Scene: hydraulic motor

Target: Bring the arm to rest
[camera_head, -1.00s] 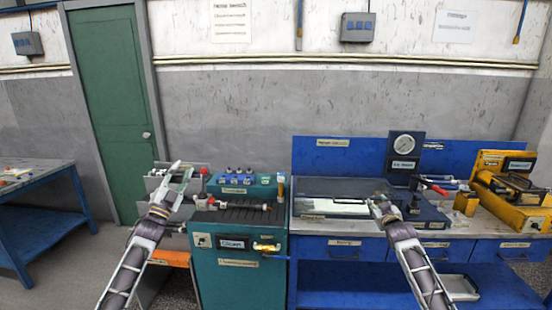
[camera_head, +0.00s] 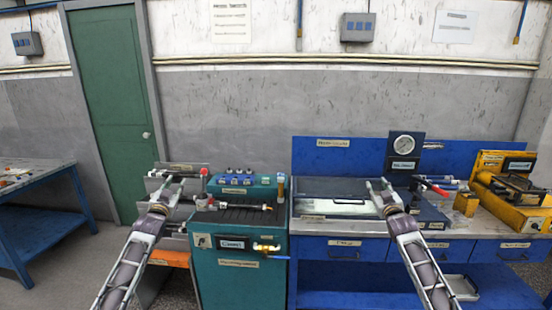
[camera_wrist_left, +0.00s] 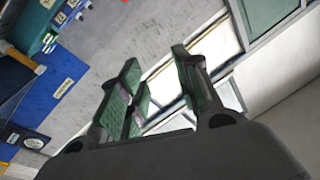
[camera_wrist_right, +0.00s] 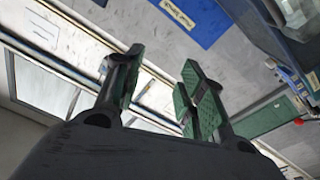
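My left gripper (camera_head: 168,188) is raised in front of the left side of the teal machine in the head view. In the left wrist view its two green-padded fingers (camera_wrist_left: 158,95) stand apart with nothing between them. My right gripper (camera_head: 378,188) is raised in front of the blue workbench in the head view. In the right wrist view its fingers (camera_wrist_right: 158,88) are also apart and empty. Neither gripper appears to touch anything.
The teal machine (camera_head: 238,280) stands left of the blue workbench (camera_head: 330,275). The bench carries a pressure gauge (camera_head: 404,143) and a yellow machine (camera_head: 508,190). A blue table (camera_head: 40,225) is at far left, and a green door (camera_head: 105,105) is behind.

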